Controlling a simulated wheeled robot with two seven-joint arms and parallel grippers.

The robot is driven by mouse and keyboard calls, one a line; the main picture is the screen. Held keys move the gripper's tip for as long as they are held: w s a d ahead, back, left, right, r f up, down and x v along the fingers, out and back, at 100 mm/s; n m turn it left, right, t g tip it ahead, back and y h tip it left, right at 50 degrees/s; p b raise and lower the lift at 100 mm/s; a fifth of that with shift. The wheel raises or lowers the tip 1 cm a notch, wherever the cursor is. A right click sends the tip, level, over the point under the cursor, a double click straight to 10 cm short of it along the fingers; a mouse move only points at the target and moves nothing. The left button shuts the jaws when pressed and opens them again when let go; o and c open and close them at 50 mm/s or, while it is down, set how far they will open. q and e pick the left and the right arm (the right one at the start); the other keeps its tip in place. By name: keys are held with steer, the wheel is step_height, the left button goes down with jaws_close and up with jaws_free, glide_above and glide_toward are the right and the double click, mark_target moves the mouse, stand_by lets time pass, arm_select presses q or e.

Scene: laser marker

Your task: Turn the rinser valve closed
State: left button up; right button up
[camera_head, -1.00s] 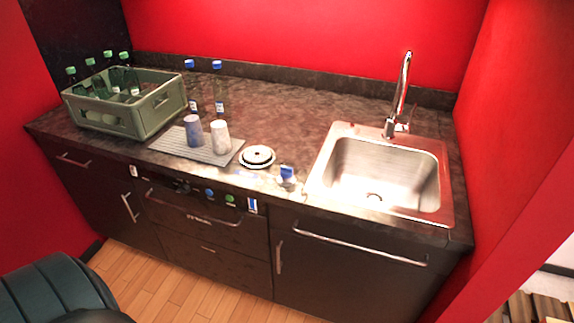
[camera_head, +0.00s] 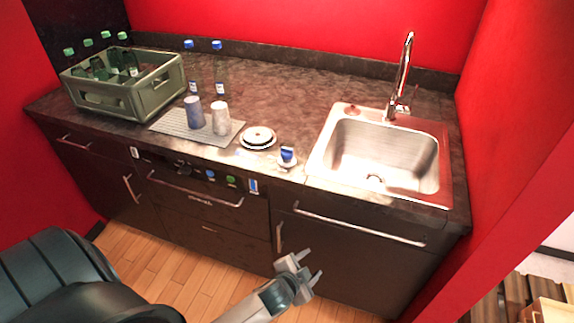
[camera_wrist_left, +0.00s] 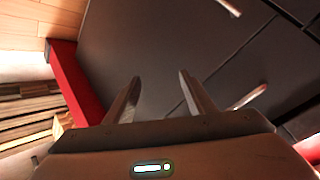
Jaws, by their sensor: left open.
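The rinser (camera_head: 258,137) is a round white disc set in the dark counter, between the grey mat and the sink. A small blue valve knob (camera_head: 287,154) on a pale base sits just right of it, near the counter's front edge. My left gripper (camera_head: 314,275) is open and empty, low in front of the cabinet doors and well below the valve. In the left wrist view its two fingers (camera_wrist_left: 158,85) are apart, facing dark cabinet fronts. My right gripper is not in view.
A steel sink (camera_head: 327,140) with a tall tap (camera_head: 403,72) is right of the valve. A ribbed mat (camera_head: 172,124) with two cups, a green bottle crate (camera_head: 150,95) and two blue-capped bottles stand left. A cabinet handle (camera_head: 360,226) juts out above my left gripper.

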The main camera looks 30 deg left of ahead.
arm_select(q)
steer(key=w+d+r+m+t+h, duration=0.1)
steer(key=w+d+r+m+t, duration=0.2)
steer(key=r, duration=0.7)
steer(key=w+d+r+m+t+h, duration=0.1)
steer(key=w+r+m+t+h, duration=0.3)
steer(key=r, duration=0.6)
steer(key=w+d+r+m+t+y, duration=0.1)
steer(key=w+d+r, duration=0.1)
steer(key=w+r, duration=0.6)
steer(key=d+r+m+g+h, duration=0.6)
steer(key=m+h, duration=0.1)
steer(key=m, duration=0.7)
steer(key=d+r+m+g+h, duration=0.6)
steer(key=d+r+m+g, duration=0.1)
steer(key=m, duration=0.8)
steer(key=w+a+f+m+g+y, duration=0.2)
steer(key=a+m+y, duration=0.3)
steer(key=a, duration=0.7)
steer(key=w+a+f+m+g+y, duration=0.1)
steer(key=w+a+m+g+y, duration=0.1)
steer(key=a+y, duration=0.7)
steer(key=s+a+r+g+y, duration=0.1)
steer(key=a+r, duration=0.2)
steer(key=a, duration=0.5)
steer(key=s+a+r+y, duration=0.1)
steer(key=a+r, duration=0.2)
steer(key=a, duration=0.6)
steer(key=shift+s+g+y, duration=0.35)
steer(key=shift+g+y, duration=0.05)
